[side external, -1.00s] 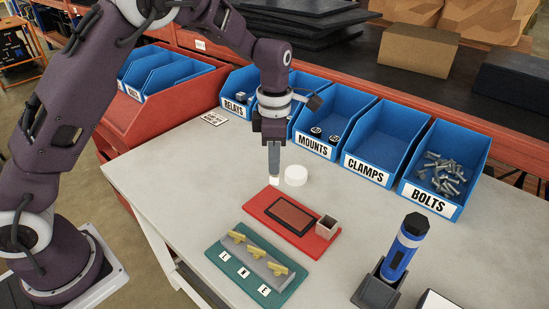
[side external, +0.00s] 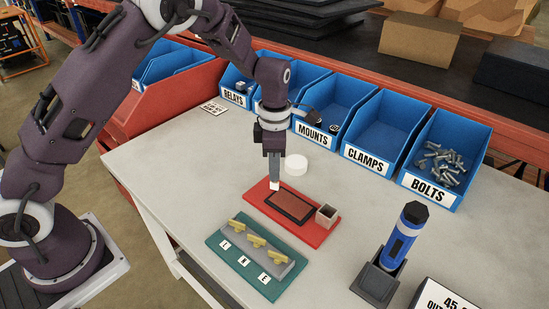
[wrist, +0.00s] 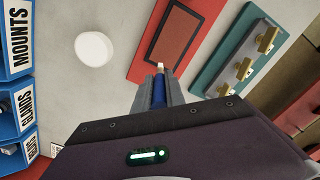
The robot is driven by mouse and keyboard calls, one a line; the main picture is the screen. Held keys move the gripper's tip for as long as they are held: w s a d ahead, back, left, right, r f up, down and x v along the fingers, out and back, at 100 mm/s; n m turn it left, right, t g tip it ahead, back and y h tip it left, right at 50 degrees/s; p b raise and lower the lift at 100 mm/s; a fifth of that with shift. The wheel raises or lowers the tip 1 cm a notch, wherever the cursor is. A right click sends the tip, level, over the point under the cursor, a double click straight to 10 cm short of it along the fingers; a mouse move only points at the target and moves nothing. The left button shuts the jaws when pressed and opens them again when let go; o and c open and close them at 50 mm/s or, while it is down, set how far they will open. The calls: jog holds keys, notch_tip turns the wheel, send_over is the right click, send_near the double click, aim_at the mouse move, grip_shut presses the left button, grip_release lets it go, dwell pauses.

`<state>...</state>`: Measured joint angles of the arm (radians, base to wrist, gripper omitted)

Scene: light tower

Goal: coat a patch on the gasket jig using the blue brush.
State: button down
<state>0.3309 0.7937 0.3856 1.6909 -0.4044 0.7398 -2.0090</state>
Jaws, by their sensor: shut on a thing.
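My gripper (side external: 273,160) points down over the bench and is shut on the blue brush. In the wrist view the brush's blue handle (wrist: 159,92) shows between the fingers, with a pale tip (wrist: 161,65) past them. In the side view the white tip (side external: 274,185) is at the far left part of the red jig board (side external: 316,237); I cannot tell if it touches. The board carries a dark-framed, reddish-brown rectangular patch (side external: 289,206), to the right of the tip, and a small square grey cup (side external: 326,214). The wrist view also shows the patch (wrist: 177,36).
A white round disc (side external: 296,165) lies just behind the jig. A teal board (side external: 222,250) with brass clamps stands in front. A blue torch (side external: 404,232) stands in a dark holder at right. Blue bins (side external: 375,130) line the back. Bench is clear at left.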

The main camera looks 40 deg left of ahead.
jog(key=shift+f, duration=0.65)
jog(key=shift+d+f, duration=0.15)
jog(key=shift+d, duration=5.1)
jog(key=shift+a, duration=5.3)
jog(key=shift+r, duration=4.05)
jog(key=shift+f, duration=0.25)
